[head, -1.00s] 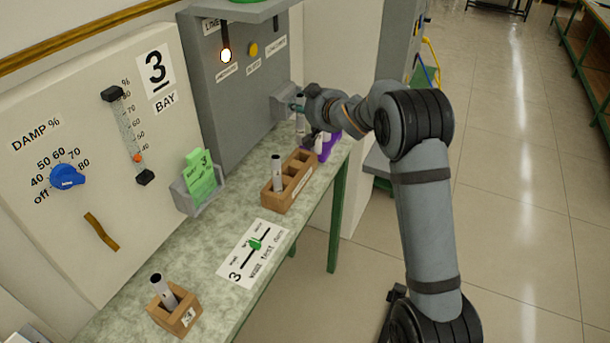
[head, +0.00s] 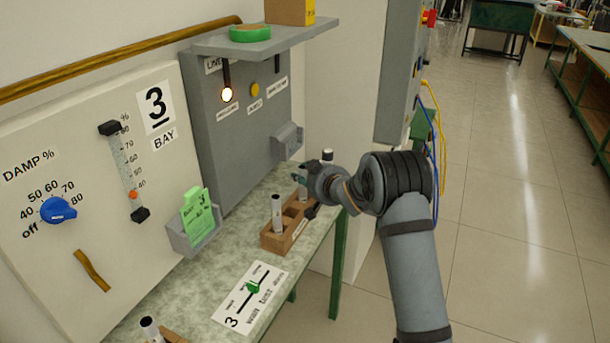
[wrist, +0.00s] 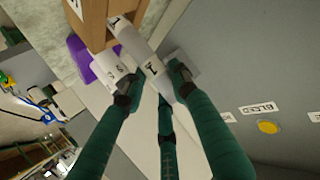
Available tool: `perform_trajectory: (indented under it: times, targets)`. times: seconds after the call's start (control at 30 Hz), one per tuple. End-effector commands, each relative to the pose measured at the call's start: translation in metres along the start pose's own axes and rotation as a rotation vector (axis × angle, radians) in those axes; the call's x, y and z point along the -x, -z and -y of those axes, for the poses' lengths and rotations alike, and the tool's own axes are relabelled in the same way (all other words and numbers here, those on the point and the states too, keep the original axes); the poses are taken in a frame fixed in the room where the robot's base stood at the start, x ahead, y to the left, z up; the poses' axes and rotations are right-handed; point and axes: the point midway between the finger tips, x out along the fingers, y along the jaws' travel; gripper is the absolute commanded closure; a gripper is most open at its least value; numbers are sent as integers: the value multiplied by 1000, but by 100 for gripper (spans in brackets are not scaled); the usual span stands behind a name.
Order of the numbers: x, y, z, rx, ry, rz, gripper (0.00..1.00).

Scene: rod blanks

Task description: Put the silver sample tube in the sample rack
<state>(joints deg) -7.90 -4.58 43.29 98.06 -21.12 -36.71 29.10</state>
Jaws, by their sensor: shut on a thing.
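A silver tube (wrist: 137,45) is held between the fingers of my gripper (wrist: 155,84). It also shows in the head view (head: 303,189), upright at the far end of the wooden rack (head: 273,243). I cannot tell whether its lower end is inside a slot or just above or beside it. My gripper (head: 308,178) is shut on this tube from the far right side. Another silver tube (head: 277,212) stands in the near slot of the rack. The wooden rack also shows at the top of the wrist view (wrist: 97,22).
A white tube (wrist: 110,72) stands by a purple holder (wrist: 80,52) beyond the rack. Another tube (head: 150,328) is at the bottom left. The grey panel with its shelf (head: 270,40) and the green card holder (head: 197,240) border the bench. A slider plate (head: 250,293) lies in front.

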Motion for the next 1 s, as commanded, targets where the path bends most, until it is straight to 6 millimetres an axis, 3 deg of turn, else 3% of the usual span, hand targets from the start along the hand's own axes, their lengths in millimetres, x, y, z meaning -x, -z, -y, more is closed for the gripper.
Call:
perform_trajectory:
  times: [0.13, 0.17, 0.47, 0.8, 1.0]
  targets:
    - [-1, -3, 0, 0, 0, 0, 89]
    - [-1, -2, 0, 0, 0, 0, 71]
    - [0, -1, 0, 0, 0, 0, 53]
    - [1, 2, 0, 0, 0, 0, 53]
    - [27, -1, -2, -1, -2, -2, 53]
